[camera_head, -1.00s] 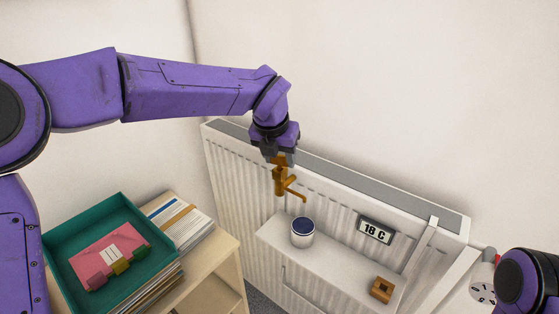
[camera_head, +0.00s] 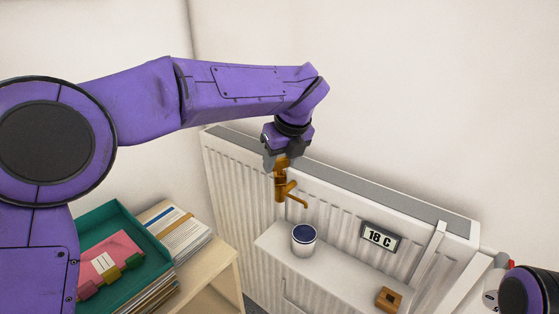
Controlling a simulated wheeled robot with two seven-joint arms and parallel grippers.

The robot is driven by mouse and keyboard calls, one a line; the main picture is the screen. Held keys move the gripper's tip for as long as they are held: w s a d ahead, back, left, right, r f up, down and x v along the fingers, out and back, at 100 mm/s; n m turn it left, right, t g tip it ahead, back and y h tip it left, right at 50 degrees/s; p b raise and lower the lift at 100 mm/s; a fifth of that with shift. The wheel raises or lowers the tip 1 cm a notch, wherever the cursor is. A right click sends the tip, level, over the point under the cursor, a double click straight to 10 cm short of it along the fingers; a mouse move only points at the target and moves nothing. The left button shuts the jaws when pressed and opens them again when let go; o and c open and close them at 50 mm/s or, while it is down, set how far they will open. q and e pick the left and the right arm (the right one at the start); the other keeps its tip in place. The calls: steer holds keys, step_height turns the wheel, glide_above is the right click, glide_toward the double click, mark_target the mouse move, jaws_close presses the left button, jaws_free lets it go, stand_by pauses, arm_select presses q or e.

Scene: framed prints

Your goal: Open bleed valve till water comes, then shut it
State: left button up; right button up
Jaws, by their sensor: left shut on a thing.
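The brass bleed valve (camera_head: 281,188) sits at the upper left front of the white radiator (camera_head: 226,176), with its spout pointing down to the right. My left gripper (camera_head: 282,160) comes down from above and is shut on the valve's top handle, whose grip is partly hidden by the fingers. No water shows at the spout. My right gripper is out of view; only part of my right arm shows at the lower right.
A white shelf (camera_head: 275,239) in front of the radiator also holds a small wooden block (camera_head: 388,299). A display reading 18 C (camera_head: 381,237) is on the radiator. A green tray (camera_head: 152,248) with pink folder and papers (camera_head: 178,231) lie on a wooden cabinet (camera_head: 218,259) at lower left.

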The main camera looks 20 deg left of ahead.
arm_select(q)
steer(key=o, duration=1.1)
steer(key=v, duration=1)
steer(key=shift+r+b, duration=0.25)
steer(key=shift+b, duration=0.05)
